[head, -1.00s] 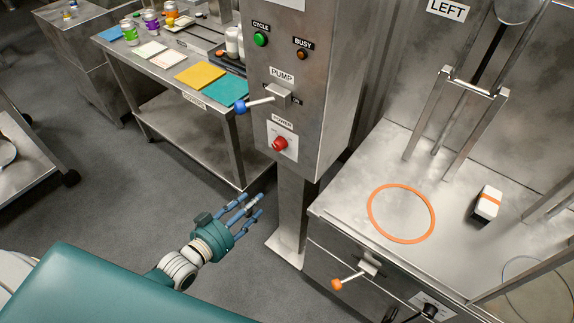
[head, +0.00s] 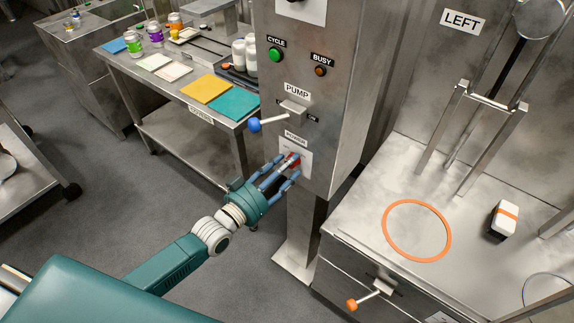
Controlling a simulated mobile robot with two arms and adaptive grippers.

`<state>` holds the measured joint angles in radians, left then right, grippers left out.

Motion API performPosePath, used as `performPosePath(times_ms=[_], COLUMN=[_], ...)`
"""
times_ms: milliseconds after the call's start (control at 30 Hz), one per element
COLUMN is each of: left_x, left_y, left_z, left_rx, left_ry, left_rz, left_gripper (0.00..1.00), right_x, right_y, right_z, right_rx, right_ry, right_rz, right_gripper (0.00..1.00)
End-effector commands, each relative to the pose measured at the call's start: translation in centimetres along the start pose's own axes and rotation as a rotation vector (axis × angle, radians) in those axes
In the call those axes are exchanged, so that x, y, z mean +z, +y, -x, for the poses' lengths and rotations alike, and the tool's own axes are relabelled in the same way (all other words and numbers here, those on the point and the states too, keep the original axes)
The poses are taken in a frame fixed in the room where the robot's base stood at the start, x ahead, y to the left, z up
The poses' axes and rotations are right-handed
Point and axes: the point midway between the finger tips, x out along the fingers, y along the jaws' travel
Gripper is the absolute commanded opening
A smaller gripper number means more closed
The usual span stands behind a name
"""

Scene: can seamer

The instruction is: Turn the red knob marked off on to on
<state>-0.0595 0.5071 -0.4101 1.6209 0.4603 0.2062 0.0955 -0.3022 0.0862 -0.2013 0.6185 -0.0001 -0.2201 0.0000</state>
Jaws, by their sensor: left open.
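The red knob (head: 293,158) sits on a white plate under the POWER label (head: 296,137) on the front of the steel control column (head: 335,120). My left gripper (head: 284,170) is at the knob, its blue-grey fingers open and spread around it. The fingers hide part of the knob and most of the off and on marks. I cannot tell whether a finger touches the knob. My right gripper is not in view.
Just above is the pump lever with a blue ball (head: 254,125). A green cycle button (head: 275,55) and a busy lamp (head: 320,71) sit higher. A steel bench (head: 355,205) with an orange ring (head: 417,230) stands to the right. A side table (head: 180,130) stands to the left.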

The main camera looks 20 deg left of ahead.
Motion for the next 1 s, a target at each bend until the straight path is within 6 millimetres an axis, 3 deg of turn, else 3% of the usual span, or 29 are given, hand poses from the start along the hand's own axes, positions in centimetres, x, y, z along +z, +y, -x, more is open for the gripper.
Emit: performPosePath(times_ms=[300,533,1000], left_x=[0.1,0.1,0.3], left_y=[0.0,0.0,-0.1], left_z=[-0.3,-0.3,-0.2], left_rx=[0.000,0.000,-0.001], left_ry=[-0.001,-0.002,-0.009], left_rz=[0.000,0.000,-0.035], left_gripper=[0.46,0.02,0.02], right_x=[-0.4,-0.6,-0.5], right_y=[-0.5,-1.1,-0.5], right_z=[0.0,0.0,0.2], right_rx=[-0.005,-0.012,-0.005], right_ry=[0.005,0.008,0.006], right_rz=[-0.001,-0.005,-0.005], right_gripper=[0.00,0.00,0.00])
